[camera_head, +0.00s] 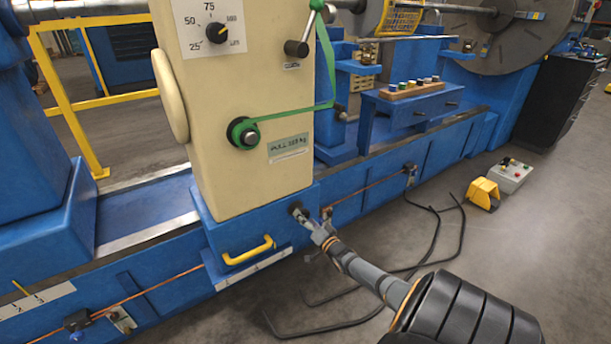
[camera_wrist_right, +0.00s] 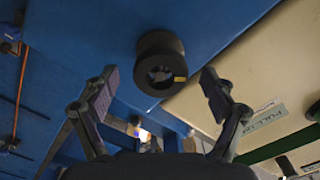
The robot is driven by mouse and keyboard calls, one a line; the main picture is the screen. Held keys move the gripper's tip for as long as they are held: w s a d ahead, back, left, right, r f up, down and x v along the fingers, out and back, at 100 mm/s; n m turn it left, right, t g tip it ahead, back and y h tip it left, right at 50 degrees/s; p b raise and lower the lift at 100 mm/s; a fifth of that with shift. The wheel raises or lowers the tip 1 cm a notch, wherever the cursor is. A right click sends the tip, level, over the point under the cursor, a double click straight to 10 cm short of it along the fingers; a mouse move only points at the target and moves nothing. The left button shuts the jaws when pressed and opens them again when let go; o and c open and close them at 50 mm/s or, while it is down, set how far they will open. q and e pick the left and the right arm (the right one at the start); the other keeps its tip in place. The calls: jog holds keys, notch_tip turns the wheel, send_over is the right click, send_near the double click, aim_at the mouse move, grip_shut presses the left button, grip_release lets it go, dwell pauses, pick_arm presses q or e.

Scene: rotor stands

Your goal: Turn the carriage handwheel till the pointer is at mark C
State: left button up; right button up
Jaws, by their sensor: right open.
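The carriage is a cream column (camera_head: 235,110) on a blue base (camera_head: 262,205) with a yellow handle (camera_head: 247,250). A short black round hub (camera_head: 297,208) sticks out of the base's right side; it looks like the handwheel, though I cannot be sure. In the right wrist view the black hub (camera_wrist_right: 160,62) shows a hollow face and a small yellow mark on its rim. My right gripper (camera_head: 315,226) is open in front of it, fingers either side of the hub in the wrist view. A white strip (camera_head: 250,268) lies below the carriage; its letters are unreadable, and I cannot make out the pointer.
A second white marked strip (camera_head: 38,300) lies at far left. A cream disc (camera_head: 170,95) and green strap (camera_head: 325,60) are on the column. Black cables (camera_head: 435,240), a yellow pedal (camera_head: 483,192) and a button box (camera_head: 511,176) lie on the floor, which is otherwise open.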

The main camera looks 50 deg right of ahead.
jog(key=p+v, duration=0.2)
jog(key=v, duration=0.1)
jog(key=shift+s+p, duration=0.25)
jog(key=shift+p, duration=0.1)
jog(key=n+p, duration=0.3)
jog(key=n, duration=1.3)
jog(key=shift+a, duration=0.1)
